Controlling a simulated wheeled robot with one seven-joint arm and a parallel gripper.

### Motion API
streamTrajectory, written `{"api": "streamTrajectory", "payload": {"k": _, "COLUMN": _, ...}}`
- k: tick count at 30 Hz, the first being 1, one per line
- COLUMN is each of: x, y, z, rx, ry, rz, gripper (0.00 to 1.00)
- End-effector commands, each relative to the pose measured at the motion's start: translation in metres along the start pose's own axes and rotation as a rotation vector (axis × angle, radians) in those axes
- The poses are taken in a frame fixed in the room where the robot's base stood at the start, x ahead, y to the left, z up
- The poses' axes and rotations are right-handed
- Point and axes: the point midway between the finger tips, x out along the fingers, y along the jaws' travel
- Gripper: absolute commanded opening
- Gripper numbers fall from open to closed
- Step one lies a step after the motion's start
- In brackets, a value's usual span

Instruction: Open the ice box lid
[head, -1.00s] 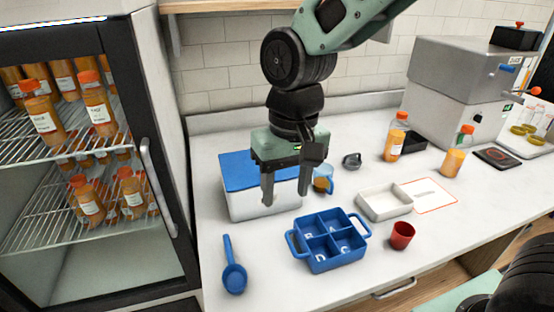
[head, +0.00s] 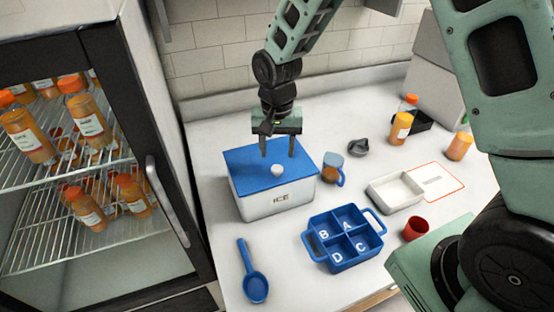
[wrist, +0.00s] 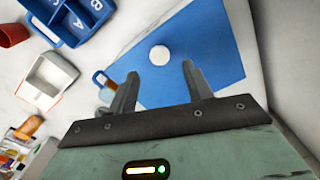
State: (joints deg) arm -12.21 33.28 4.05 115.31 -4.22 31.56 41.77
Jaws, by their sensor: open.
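The ice box (head: 279,203) is a white box labelled ICE, standing on the counter beside the fridge. Its flat blue lid (head: 245,165) is shut on top, with a round white knob (head: 277,171) near the middle. My gripper (head: 277,156) points down over the lid, just behind the knob in the head view, open and empty. In the wrist view the knob (wrist: 160,55) lies beyond the fingertips, roughly between their lines, with blue lid (wrist: 205,45) around it. I cannot tell the exact height of the fingertips above the lid.
A mug (head: 333,169) stands close to the box's right side. A blue divided tray (head: 318,254), a blue scoop (head: 254,285), a white tray (head: 372,196) and a red cup (head: 415,228) lie in front and right. The fridge (head: 165,200) bounds the left.

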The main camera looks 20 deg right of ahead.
Motion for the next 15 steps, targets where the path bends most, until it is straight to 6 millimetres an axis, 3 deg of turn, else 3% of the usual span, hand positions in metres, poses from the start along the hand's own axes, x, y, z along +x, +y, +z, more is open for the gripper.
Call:
{"api": "streamTrajectory", "payload": {"k": 6, "x": 0.036, "y": 0.000, "z": 0.000, "rx": -0.002, "ry": -0.002, "rz": 0.002, "gripper": 0.50}}
{"api": "streamTrajectory", "payload": {"k": 15, "x": 0.054, "y": 0.000, "z": 0.000, "rx": -0.001, "ry": 0.000, "rz": 0.000, "gripper": 0.50}}
